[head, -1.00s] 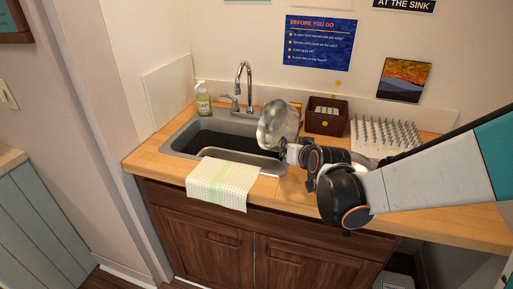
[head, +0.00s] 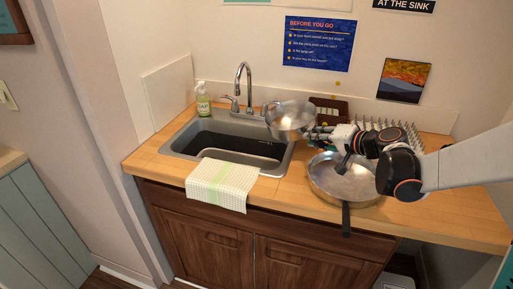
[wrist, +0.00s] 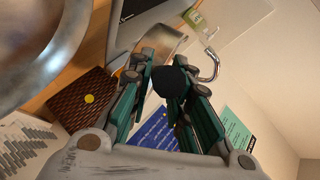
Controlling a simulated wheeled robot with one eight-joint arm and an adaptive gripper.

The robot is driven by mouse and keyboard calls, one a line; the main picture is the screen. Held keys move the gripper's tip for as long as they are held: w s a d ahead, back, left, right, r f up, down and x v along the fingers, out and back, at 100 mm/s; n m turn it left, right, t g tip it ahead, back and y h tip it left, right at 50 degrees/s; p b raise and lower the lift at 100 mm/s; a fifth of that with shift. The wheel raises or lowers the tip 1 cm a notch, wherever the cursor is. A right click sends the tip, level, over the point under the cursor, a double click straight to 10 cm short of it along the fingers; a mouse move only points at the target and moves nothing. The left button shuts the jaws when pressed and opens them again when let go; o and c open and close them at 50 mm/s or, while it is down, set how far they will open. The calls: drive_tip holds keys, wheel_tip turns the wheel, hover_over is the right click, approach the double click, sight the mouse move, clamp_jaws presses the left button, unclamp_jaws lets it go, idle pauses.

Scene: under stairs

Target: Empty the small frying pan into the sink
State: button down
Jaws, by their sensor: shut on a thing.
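My gripper (wrist: 169,84) is shut on the black handle of the small frying pan, seen in the wrist view. In the head view the small silver frying pan (head: 290,116) is held up by the right end of the sink, nearer level than upright, with a slight tilt. I see no contents in it, but its inside is only partly visible. The sink (head: 205,142) is a steel basin with a dark inside, left of my gripper. In the wrist view part of the pan shows as a silver curve beyond the fingers.
A larger silver pan (head: 330,190) lies on the counter below my wrist. A dark woven basket (wrist: 80,98) and a spiked white rack (wrist: 28,140) stand behind. The faucet (head: 240,85), soap bottle (head: 203,98) and draped towel (head: 220,185) border the sink.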

drive_tip(key=w+d+r+m+y+p, duration=0.1)
drive_tip(key=d+r+m+p, duration=0.1)
drive_tip(key=r, duration=0.6)
drive_tip(key=shift+w+d+r+y+p, duration=0.2)
drive_tip(key=shift+d+y+p, duration=0.2)
drive_tip(key=shift+d+p, duration=0.2)
drive_tip(key=shift+d, duration=0.1)
